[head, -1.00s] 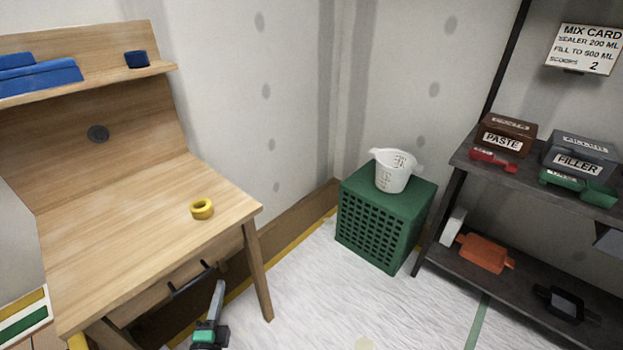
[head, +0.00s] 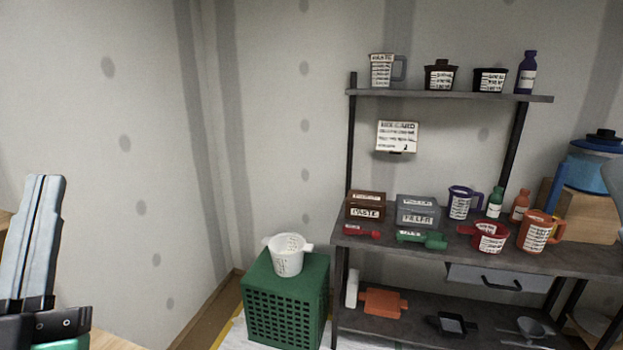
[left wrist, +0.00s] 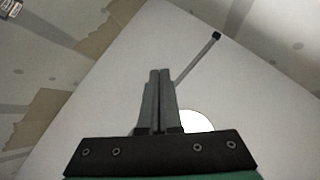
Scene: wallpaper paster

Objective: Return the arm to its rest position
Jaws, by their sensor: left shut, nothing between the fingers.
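My left gripper (head: 36,235) stands upright at the left edge of the head view, raised in front of the wall. Its two fingers are together with nothing between them. In the left wrist view the same gripper (left wrist: 160,75) is shut and empty, pointing at a pale surface with a thin dark-tipped rod beside it.
A green crate (head: 285,312) with a white measuring jug (head: 287,254) on it stands by the wall corner. A dark shelf unit (head: 450,97) at the right holds paste and filler boxes, cups, scoops and bottles. A wooden surface shows at the lower left.

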